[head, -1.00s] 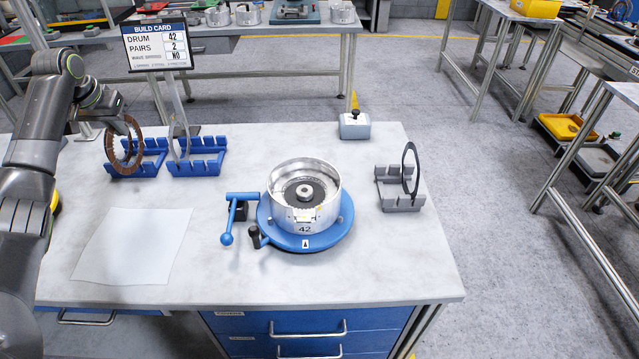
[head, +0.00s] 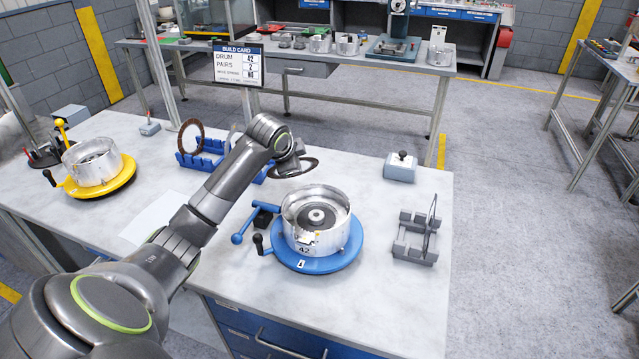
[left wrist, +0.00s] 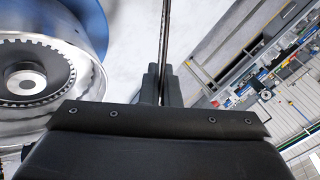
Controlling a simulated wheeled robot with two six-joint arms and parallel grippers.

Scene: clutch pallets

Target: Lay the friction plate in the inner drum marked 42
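The silver drum marked 42 (head: 318,240) stands upright on a round blue base (head: 345,262), with a dark hub inside; it also shows at the left in the left wrist view (left wrist: 95,78). My left gripper (head: 297,160) is above the table, behind the drum in the head view. It is shut on a thin dark ring, the friction plate (head: 310,168), which shows edge-on between the fingers in the left wrist view (left wrist: 164,30). The plate is apart from the drum and looks nearly flat in the head view. My right gripper is not in view.
A brown ring (head: 182,134) stands in a blue rack (head: 187,161). A grey rack (head: 412,257) at right holds an upright dark ring. A grey block (head: 400,172) stands behind. Another drum (head: 92,163) sits on a yellow base at left. Blue levers (head: 238,238) are beside drum 42.

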